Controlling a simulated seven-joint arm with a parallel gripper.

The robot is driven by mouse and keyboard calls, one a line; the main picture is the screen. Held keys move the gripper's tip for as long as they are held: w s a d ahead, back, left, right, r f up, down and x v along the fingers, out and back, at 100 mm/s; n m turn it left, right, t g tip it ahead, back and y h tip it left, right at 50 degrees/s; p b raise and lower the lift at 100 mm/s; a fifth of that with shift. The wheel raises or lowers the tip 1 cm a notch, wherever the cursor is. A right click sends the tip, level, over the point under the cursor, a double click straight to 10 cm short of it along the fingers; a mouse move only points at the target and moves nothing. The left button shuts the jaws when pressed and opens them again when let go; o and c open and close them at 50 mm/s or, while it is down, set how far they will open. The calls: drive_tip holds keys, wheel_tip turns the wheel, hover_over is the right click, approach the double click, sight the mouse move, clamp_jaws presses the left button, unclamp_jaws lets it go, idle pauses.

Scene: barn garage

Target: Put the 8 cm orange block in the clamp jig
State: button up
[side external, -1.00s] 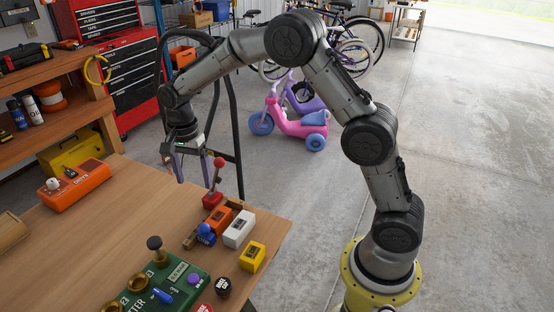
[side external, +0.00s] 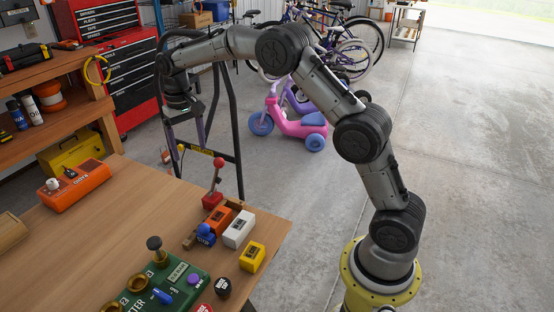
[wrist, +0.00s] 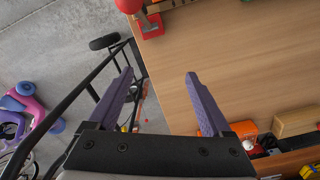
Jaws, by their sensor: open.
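The orange block (side external: 218,219) sits in the wooden jig (side external: 190,239) near the table's right edge. Wood shows at both ends of it, but I cannot tell how fully it is seated. A blue knob (side external: 206,232) stands at its near end, and a red lever with a ball top (side external: 217,172) rises from a red base beyond its far end. My gripper (side external: 190,152) is open and empty, beyond the table's far edge, up and left of the jig. In the wrist view my gripper (wrist: 159,74) shows two parted purple fingers; the red base (wrist: 150,25) is at the top.
A white block (side external: 238,229) and a yellow block (side external: 252,256) stand right of the orange block. A green panel with knobs (side external: 180,280) is at the front. An orange box (side external: 76,186) lies at the left. The middle of the table is clear.

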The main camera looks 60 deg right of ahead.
drive_tip(key=d+n, duration=0.1)
drive_tip(key=r+n, duration=0.1)
drive_tip(key=n, duration=0.1)
drive_tip(key=d+n, duration=0.1)
drive_tip(key=shift+w+d+r, duration=0.25)
drive_tip(key=shift+w+d, duration=0.05)
drive_tip(key=shift+w, duration=0.1)
